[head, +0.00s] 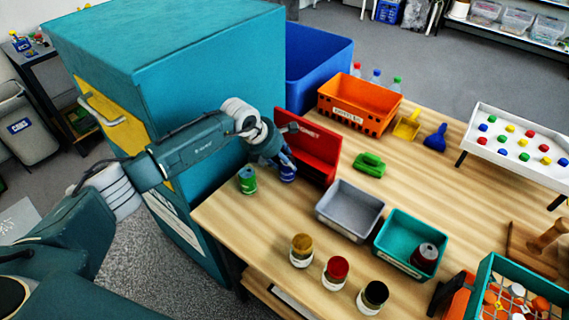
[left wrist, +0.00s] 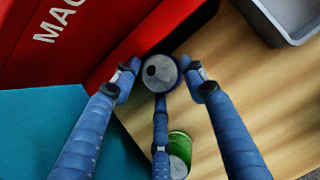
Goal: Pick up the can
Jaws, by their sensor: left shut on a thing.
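My left gripper (head: 286,168) reaches down beside the red bin at the table's left. In the left wrist view its blue fingers (left wrist: 160,85) are closed around a can with a round grey top (left wrist: 160,72) and a dark spot on it. The can's side is mostly hidden by the fingers. A green can (head: 247,179) stands upright just left of the gripper; it also shows in the left wrist view (left wrist: 179,150), apart from the held can. A dark red can (head: 425,255) sits in the teal tray. My right gripper is out of view.
The red bin (head: 312,152) stands right behind the gripper, and a tall teal cabinet (head: 190,70) rises to the left. Three jars line the front, one with a red top (head: 336,268).

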